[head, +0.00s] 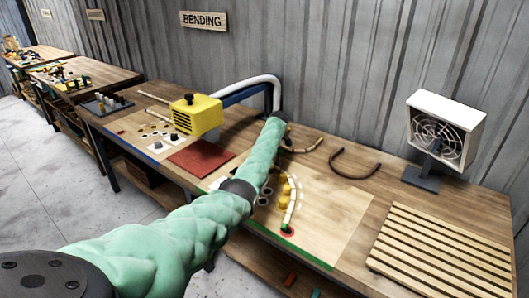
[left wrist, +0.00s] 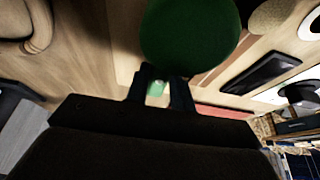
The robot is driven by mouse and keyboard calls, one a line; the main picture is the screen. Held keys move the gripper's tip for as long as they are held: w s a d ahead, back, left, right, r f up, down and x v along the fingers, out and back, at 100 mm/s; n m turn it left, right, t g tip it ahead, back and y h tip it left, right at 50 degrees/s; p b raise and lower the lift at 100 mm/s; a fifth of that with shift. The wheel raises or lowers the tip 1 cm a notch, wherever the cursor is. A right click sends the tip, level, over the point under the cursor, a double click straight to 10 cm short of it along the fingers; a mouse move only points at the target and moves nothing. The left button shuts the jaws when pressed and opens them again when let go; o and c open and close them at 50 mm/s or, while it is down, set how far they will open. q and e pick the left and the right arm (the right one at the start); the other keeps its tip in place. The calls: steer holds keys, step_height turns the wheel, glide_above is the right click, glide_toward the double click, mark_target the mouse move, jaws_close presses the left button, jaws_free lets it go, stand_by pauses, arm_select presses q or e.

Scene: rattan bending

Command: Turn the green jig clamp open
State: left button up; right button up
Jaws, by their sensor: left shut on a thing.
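In the left wrist view the dark fingers of my left gripper (left wrist: 158,88) are shut, with a small pale green piece (left wrist: 155,89) between them. A large dark green rounded part (left wrist: 190,35), seemingly the green jig clamp, is close in front of the fingertips. In the head view my left arm reaches over the jig board (head: 335,222) and hides its gripper and the clamp there. A pale strip (head: 297,205) curves beside yellow pegs (head: 284,203). A small green piece (head: 287,229) is at its near end on a red ring. My right gripper is out of view.
A yellow box (head: 195,115) with a white pipe (head: 255,80) stands behind a red mat (head: 201,157). A bent brown rod (head: 355,165) lies at the back. A fan (head: 445,130) and slatted rack (head: 440,255) occupy the right. The board's right part is clear.

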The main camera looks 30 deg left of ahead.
arm_select(q)
steer(key=o, duration=1)
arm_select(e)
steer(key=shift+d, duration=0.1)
arm_select(q)
steer(key=shift+d+r, duration=0.15)
steer(key=shift+r, duration=0.15)
steer(key=b+v, duration=0.2)
steer(key=v, duration=0.3)
steer(key=shift+w+d+r, duration=0.1)
steer(key=shift+r, duration=0.2)
steer(key=shift+b+v, duration=0.3)
steer(key=shift+v, duration=0.45)
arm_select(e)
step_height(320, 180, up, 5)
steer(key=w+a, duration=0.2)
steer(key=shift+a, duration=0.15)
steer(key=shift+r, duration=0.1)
